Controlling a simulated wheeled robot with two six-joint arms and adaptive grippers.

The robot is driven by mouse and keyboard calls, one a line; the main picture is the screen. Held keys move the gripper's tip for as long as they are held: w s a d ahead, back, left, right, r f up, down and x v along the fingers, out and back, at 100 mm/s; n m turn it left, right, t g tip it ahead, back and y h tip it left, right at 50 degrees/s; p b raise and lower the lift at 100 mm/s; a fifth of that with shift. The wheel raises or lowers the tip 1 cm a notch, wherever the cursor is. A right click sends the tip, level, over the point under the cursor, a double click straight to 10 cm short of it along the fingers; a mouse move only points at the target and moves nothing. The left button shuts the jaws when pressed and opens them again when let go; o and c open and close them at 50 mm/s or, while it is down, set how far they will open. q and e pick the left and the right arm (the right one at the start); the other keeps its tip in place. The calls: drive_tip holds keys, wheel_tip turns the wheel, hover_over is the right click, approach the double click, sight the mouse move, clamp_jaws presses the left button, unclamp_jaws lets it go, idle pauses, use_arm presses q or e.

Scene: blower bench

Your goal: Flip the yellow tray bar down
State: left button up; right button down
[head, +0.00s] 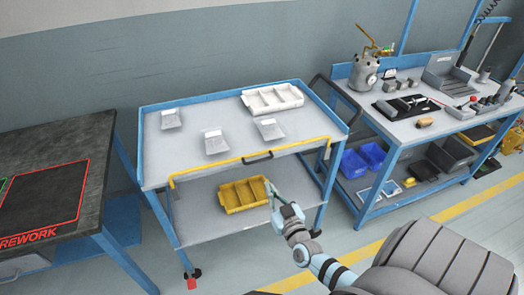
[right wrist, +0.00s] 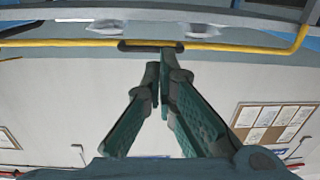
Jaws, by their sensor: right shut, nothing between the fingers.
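The yellow tray bar (head: 215,163) runs along the front edge of the blue-framed trolley's top tray (head: 180,160). Its two ends bend downward at the tray's front corners. A dark handle (head: 257,156) sits near its middle. In the right wrist view the bar (right wrist: 75,43) crosses near the top, with the handle (right wrist: 135,46) beside the fingertips. My right gripper (head: 270,188) is below the bar in the head view, in front of the lower shelf. Its green fingers (right wrist: 160,68) are shut and empty; I cannot tell whether they touch the handle. My left gripper is out of view.
A yellow bin (head: 243,195) is on the lower shelf. A dark workbench (head: 60,140) stands left and a blue tool bench (head: 400,130) right. Floor in front is open.

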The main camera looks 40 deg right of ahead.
wheel_tip(320, 180, up, 7)
drive_tip(key=w+d+m+t+h, duration=0.1)
drive_tip(key=shift+d, duration=0.15)
drive_tip(key=shift+f, duration=0.1)
drive_tip(key=w+d+f+b, duration=0.2)
drive_tip(key=w+b, duration=0.3)
drive_tip(key=w, duration=0.3)
drive_tip(key=shift+w+d+f, duration=0.25)
drive_tip(key=shift+d+f, duration=0.1)
drive_tip(key=shift+d, duration=0.15)
